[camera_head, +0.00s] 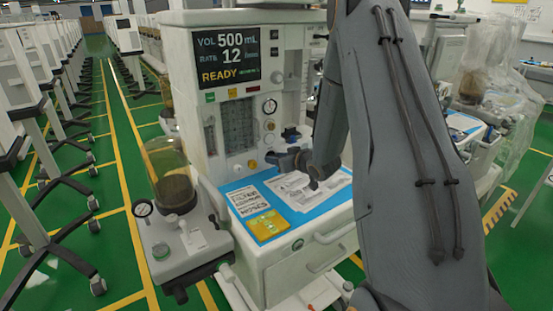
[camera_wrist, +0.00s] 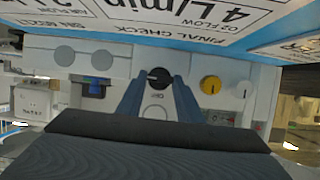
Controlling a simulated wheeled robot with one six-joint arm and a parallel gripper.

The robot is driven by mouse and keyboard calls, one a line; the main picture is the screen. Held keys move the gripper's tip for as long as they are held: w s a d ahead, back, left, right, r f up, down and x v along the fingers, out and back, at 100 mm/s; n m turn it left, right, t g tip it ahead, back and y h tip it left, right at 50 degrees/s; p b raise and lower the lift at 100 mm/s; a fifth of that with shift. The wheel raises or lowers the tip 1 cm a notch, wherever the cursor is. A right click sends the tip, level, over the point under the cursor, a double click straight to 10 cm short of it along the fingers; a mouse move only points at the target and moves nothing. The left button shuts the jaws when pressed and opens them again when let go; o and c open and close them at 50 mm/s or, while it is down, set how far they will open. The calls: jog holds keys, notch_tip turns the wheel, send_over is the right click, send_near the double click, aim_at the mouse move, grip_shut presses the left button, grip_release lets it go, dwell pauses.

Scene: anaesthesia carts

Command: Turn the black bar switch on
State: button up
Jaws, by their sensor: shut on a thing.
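The black bar switch (camera_wrist: 158,74) is a round dark knob with a small white mark, on the cart's pale front panel in the wrist view. My gripper (camera_wrist: 157,84) has its two blue-grey fingertips on either side of the knob, closed against it. A label under it in the picture looks like "ON", but it is too small to read surely. In the head view my gripper (camera_head: 271,158) reaches left to the panel, just above the blue work surface, and hides the switch.
The cart's screen (camera_head: 228,56) reads READY. Printed sheets (camera_head: 310,188) and a yellow card (camera_head: 267,226) lie on the blue top (camera_head: 234,187). A glass canister (camera_head: 172,177) stands at left.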

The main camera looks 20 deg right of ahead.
jog(key=o, duration=1.1)
jog(key=shift+f, duration=0.1)
jog(key=shift+b+v, duration=0.75)
jog(key=shift+v, duration=3.2)
jog(key=shift+s+a+g, duration=0.1)
jog(key=shift+a+g, duration=0.2)
jog(key=shift+g, duration=0.1)
jog(key=s+a+g+h, duration=0.1)
jog(key=s, duration=0.1)
jog(key=s+a+g+h, duration=0.1)
jog(key=s+a+g, duration=0.1)
jog(key=s, duration=0.1)
jog(key=s+a+m+g+h, duration=0.1)
jog(key=s+a, duration=0.1)
jog(key=s, duration=0.1)
jog(key=shift+s+a+f+g, duration=0.1)
jog(key=shift+s+g, duration=0.1)
jog(key=shift+g, duration=0.2)
jog(key=s+a+g, duration=0.2)
jog(key=s+a, duration=0.1)
jog(key=s, duration=0.3)
jog(key=s+a+g, duration=0.2)
jog(key=s+a, duration=0.2)
jog(key=s, duration=0.3)
jog(key=s+a+r+m+g, duration=0.1)
jog(key=s+a+g, duration=0.2)
jog(key=s, duration=0.4)
jog(key=shift+s+a, duration=0.25)
jog(key=shift+a, duration=0.05)
